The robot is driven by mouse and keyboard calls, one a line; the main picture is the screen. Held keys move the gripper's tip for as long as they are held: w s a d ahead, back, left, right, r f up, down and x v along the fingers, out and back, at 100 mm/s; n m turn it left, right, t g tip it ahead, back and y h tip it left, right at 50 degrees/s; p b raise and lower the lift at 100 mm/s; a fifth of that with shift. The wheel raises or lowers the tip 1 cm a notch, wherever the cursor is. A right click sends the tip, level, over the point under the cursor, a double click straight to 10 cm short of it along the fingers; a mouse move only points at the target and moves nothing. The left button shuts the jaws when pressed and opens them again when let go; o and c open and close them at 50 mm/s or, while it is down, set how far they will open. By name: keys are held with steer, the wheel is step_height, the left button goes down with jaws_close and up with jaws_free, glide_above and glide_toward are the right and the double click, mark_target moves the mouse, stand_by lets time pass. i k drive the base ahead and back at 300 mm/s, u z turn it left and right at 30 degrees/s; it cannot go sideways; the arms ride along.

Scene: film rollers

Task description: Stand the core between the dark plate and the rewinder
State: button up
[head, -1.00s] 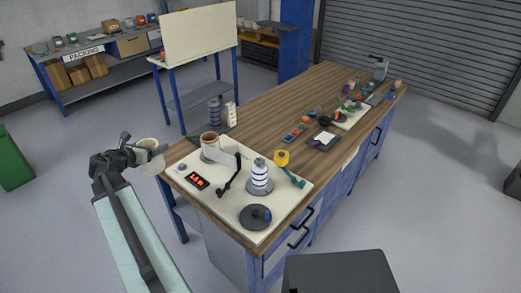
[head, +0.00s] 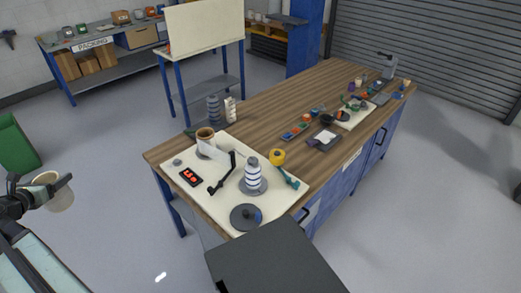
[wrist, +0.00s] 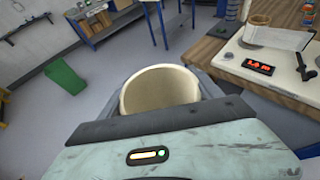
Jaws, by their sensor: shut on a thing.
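My gripper (head: 42,188) is shut on the core (head: 60,198), a cream hollow cylinder, and holds it over open floor left of the bench. The core's open end (wrist: 158,92) faces up in the wrist view, between the two fingers. The rewinder (head: 176,177) is a cream board on the near end of the bench, with a red display, a brown roll, a black arm and a blue-white striped stack.
A green bin (head: 18,145) stands at left. A dark box-shaped surface (head: 270,260) covers the bench's near corner.

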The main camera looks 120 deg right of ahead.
mark_target(294, 148)
steer(key=k, duration=2.35)
steer(key=z, duration=0.7)
